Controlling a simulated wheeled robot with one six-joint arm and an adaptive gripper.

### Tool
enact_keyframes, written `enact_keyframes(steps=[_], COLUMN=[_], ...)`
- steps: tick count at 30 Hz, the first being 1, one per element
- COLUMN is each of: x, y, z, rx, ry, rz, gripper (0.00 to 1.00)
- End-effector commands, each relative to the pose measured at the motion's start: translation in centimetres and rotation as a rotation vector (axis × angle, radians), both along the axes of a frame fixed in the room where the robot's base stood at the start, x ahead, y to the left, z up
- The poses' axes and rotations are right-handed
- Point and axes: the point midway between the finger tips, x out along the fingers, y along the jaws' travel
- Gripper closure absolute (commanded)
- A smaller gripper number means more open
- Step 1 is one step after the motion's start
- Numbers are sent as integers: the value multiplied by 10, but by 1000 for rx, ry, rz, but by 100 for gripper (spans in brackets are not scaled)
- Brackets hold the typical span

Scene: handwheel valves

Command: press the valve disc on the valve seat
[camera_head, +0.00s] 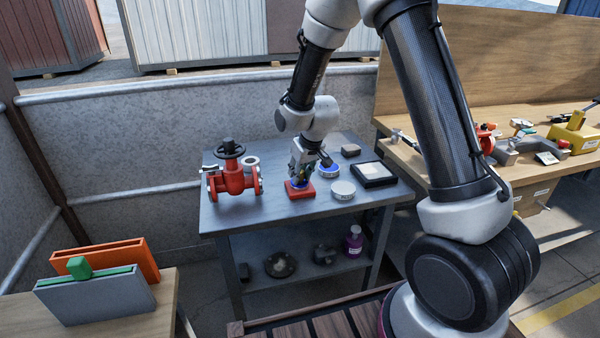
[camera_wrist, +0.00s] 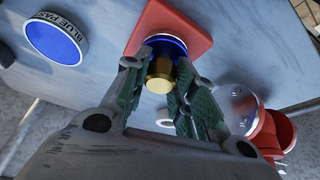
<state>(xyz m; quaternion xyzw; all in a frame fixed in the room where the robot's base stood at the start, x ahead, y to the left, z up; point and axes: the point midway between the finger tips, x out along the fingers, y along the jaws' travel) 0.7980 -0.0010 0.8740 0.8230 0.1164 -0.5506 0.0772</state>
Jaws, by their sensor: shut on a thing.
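A brass valve disc (camera_wrist: 158,84) with a blue band shows between my fingers in the wrist view. My gripper (camera_wrist: 160,66) is shut on it, one finger on each side. Behind the disc is a square red block (camera_wrist: 197,27), taken to be the valve seat; it also shows on the grey table in the head view (camera_head: 299,191). My gripper (camera_head: 300,172) is right above the block there. The disc sits at or very near the block's blue-ringed middle; the fingers hide whether the faces touch.
A red handwheel valve (camera_head: 234,181) stands left of the block. An open tin of blue paste (camera_head: 329,170), also in the wrist view (camera_wrist: 56,40), a pale round lid (camera_head: 343,188), a black-framed tray (camera_head: 373,174) and a grey block (camera_head: 351,150) are to the right. The table's front edge is clear.

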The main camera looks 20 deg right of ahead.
Motion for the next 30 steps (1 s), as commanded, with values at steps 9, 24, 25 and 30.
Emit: enact_keyframes(steps=[9,24,25,30], x=[0,0,1,1], y=[0,0,0,0], z=[-1,17,20,35], rx=[0,0,0,1], ry=[1,-1,-2,-3], rz=[0,1,1,0], gripper=[96,96,96,96])
